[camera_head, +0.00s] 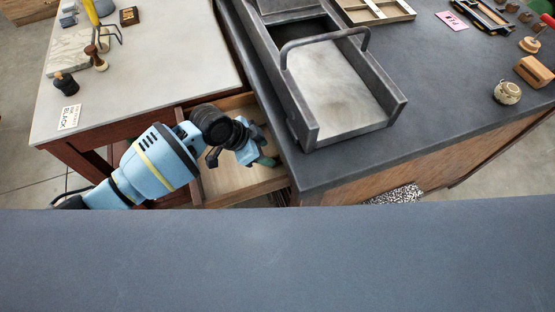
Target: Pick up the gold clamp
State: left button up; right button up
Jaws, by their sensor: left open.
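I cannot make out a gold clamp anywhere in the head view. My left gripper (262,147) is over an open wooden drawer (225,184) between the two tables. The gripper is open, though its fingers are small and partly hidden by the wrist. A small dark green thing (267,161) shows beside the fingers; I cannot tell what it is or whether they touch it. My arm hides much of the drawer's inside. My right gripper is not in view.
A dark table (430,120) at right carries a metal press bed (345,95) with a raised handle, close to the gripper. A pale table (150,80) at left holds a label card (69,117) and small tools. A round pot (507,92) stands far right.

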aim_at(278, 160)
pick_arm(q)
jog(key=x, duration=0.5)
jog(key=shift+s+f, duration=0.1)
jog(key=shift+s, duration=0.05)
grip_shut()
